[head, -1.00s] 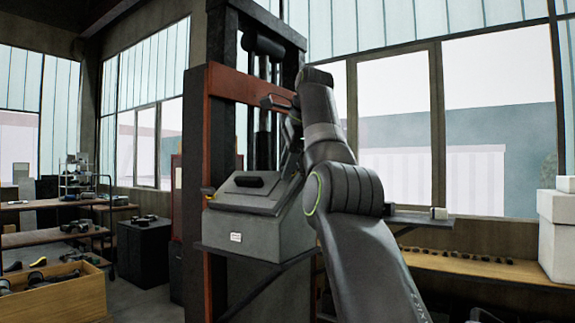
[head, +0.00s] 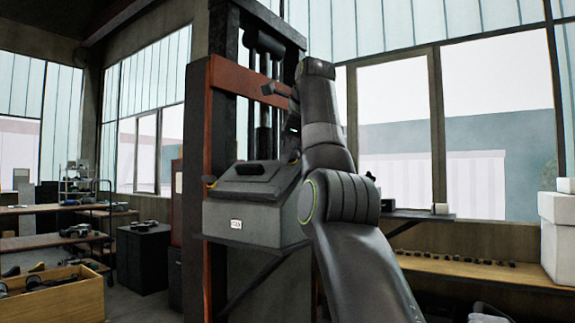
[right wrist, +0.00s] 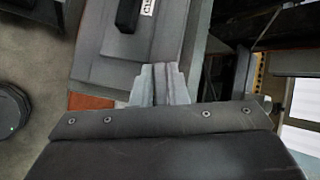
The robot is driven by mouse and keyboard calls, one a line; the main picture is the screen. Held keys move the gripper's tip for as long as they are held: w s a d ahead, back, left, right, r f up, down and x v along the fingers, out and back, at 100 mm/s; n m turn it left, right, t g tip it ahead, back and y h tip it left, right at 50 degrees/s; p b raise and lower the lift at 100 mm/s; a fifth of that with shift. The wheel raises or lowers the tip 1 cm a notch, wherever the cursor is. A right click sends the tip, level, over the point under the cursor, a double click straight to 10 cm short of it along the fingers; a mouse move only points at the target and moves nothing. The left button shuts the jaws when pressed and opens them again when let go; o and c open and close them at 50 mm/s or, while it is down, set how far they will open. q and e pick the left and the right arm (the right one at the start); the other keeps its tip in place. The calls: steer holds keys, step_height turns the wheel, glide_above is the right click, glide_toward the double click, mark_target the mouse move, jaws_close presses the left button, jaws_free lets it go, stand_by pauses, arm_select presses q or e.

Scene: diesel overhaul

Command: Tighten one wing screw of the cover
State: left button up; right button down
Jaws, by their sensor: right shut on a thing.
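A grey box (head: 250,222) with a sloped grey cover (head: 228,187) and a black handle (head: 249,169) stands on a bracket at the dark column. A small yellow part (head: 210,182) shows at the cover's left edge; I cannot tell if it is a wing screw. My right forearm stands in front of the box's right side and hides most of my right gripper in the head view. In the right wrist view my right gripper (right wrist: 160,85) is shut at the edge of the cover (right wrist: 105,70). What it holds, likely a wing screw, is hidden between the fingers. My left gripper is out of view.
A dark column (head: 222,110) with a red crossbar (head: 235,80) rises behind the box. A wooden ledge (head: 480,270) with small parts runs under the windows at right. Benches (head: 30,243) and a wooden crate (head: 55,300) stand at left, with a black cabinet (head: 143,257).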

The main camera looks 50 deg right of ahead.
stand_by(0.3)
steer(key=m+b, duration=0.1)
steer(key=m+h+b, duration=0.1)
steer(key=b, duration=0.1)
steer(key=shift+f+m+t+h, duration=0.3)
steer(key=shift+f+m, duration=0.1)
steer(key=shift+r+m+h+b, duration=0.1)
steer(key=shift+m+h+b, duration=0.3)
steer(key=shift+m+b, duration=0.1)
steer(key=shift+r+m, duration=0.15)
steer(key=shift+m, duration=0.15)
steer(key=shift+r, duration=0.1)
